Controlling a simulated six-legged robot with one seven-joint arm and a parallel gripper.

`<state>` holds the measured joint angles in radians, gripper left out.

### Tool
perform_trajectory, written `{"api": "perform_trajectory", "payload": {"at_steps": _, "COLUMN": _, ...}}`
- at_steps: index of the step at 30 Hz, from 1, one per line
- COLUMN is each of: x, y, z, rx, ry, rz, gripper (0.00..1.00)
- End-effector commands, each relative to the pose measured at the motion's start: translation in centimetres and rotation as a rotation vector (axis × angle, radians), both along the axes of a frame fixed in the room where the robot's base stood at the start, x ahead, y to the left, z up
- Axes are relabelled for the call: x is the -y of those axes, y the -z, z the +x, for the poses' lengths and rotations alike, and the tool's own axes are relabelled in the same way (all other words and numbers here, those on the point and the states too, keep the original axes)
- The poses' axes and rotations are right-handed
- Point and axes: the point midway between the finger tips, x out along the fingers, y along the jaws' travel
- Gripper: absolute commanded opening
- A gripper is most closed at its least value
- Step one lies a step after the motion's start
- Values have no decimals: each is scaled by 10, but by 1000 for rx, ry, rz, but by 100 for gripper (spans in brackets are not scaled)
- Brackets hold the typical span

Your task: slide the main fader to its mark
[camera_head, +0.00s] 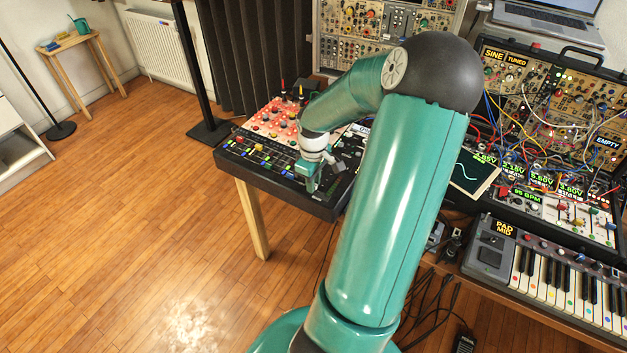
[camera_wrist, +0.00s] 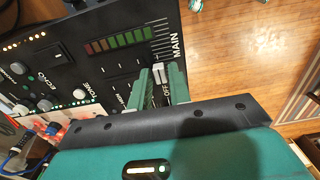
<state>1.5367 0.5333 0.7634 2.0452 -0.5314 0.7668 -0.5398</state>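In the wrist view the main fader's pale cap (camera_wrist: 160,73) stands between my two green fingertips, near the OFF end of its slot. The MAIN label (camera_wrist: 175,44) is printed beside the slot, and scale lines (camera_wrist: 160,32) run toward the far end. My gripper (camera_wrist: 161,78) has a finger on each side of the cap; whether they press on it cannot be told. In the head view my gripper (camera_head: 312,183) is down at the front right of the black mixer (camera_head: 230,158). The fader is hidden there.
The mixer shows a level meter (camera_wrist: 118,42) left of the fader and ECHO and TONE knobs. Its edge drops to the wooden floor. Right of my arm are a patched synth case (camera_head: 540,90), a small screen (camera_head: 473,172) and a keyboard (camera_head: 550,275).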

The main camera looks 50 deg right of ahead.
Motion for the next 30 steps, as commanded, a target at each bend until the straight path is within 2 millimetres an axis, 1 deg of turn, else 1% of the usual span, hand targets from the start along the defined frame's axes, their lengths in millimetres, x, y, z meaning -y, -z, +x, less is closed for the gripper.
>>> {"api": "perform_trajectory", "payload": {"at_steps": 1, "x": 0, "y": 0, "z": 0, "rx": 0, "ry": 0, "rz": 0, "gripper": 9}}
{"api": "perform_trajectory", "payload": {"at_steps": 2, "x": 0, "y": 0, "z": 0, "rx": 0, "ry": 0, "rz": 0, "gripper": 3}}
{"api": "perform_trajectory", "payload": {"at_steps": 3, "x": 0, "y": 0, "z": 0, "rx": 0, "ry": 0, "rz": 0, "gripper": 0}}
{"api": "perform_trajectory", "payload": {"at_steps": 10, "x": 2, "y": 0, "z": 0, "rx": 0, "ry": 0, "rz": 0, "gripper": 0}}
{"api": "perform_trajectory", "payload": {"at_steps": 15, "x": 19, "y": -1, "z": 3, "rx": 1, "ry": 1, "rz": -2, "gripper": 0}}
{"api": "perform_trajectory", "payload": {"at_steps": 18, "x": 25, "y": -1, "z": 3, "rx": 2, "ry": 1, "rz": -2, "gripper": 0}}
{"api": "perform_trajectory", "payload": {"at_steps": 25, "x": 25, "y": -1, "z": 3, "rx": 2, "ry": 0, "rz": -2, "gripper": 0}}
{"api": "perform_trajectory", "payload": {"at_steps": 26, "x": 25, "y": -1, "z": 3, "rx": 2, "ry": 0, "rz": -2, "gripper": 17}}
{"api": "perform_trajectory", "payload": {"at_steps": 27, "x": 25, "y": -1, "z": 3, "rx": 2, "ry": 0, "rz": -2, "gripper": 25}}
{"api": "perform_trajectory", "payload": {"at_steps": 28, "x": 25, "y": -1, "z": 3, "rx": 2, "ry": 0, "rz": -2, "gripper": 31}}
{"api": "perform_trajectory", "payload": {"at_steps": 29, "x": 25, "y": -1, "z": 3, "rx": 2, "ry": 0, "rz": -2, "gripper": 35}}
{"api": "perform_trajectory", "payload": {"at_steps": 30, "x": 25, "y": -1, "z": 3, "rx": 2, "ry": 0, "rz": -1, "gripper": 35}}
